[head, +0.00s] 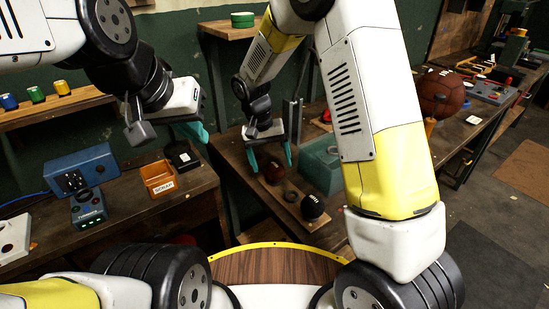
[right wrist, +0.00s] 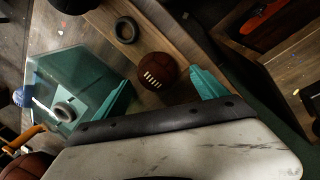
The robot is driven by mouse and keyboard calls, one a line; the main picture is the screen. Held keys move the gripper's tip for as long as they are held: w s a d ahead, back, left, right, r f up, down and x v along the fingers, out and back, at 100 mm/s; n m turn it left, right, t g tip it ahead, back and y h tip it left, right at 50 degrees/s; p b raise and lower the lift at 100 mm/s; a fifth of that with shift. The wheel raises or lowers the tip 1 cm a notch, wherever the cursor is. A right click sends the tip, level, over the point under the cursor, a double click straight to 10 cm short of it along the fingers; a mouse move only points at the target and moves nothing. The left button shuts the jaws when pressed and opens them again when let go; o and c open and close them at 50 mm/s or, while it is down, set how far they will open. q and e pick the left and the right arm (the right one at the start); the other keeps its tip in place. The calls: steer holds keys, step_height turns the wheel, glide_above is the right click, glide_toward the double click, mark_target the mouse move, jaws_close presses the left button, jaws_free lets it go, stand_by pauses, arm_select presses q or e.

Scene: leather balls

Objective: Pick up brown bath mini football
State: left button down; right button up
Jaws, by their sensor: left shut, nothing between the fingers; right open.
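The brown mini football (head: 273,173) with white laces lies on a wooden board on the bench. It shows clearly in the right wrist view (right wrist: 158,71), where it sits ahead of and between my right gripper's teal fingers (right wrist: 162,92). My right gripper (head: 271,158) is open above the ball, pointing down, and the fingers do not appear to grip it. My left gripper (head: 196,131) is shut and empty, over the left bench, away from the ball.
A dark ring (head: 291,195) and a black ball (head: 312,207) lie near the football on the board. A teal see-through bin (head: 322,165) stands right of it. A larger brown ball (head: 441,94) is further right. An orange box (head: 158,178) stands on the left bench.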

mark_target(273, 163)
steer(key=f, duration=0.1)
steer(key=d+f, duration=0.1)
steer(key=f, duration=0.1)
steer(key=shift+s+f, duration=0.15)
steer(key=shift+f, duration=0.05)
steer(key=c, duration=1.5)
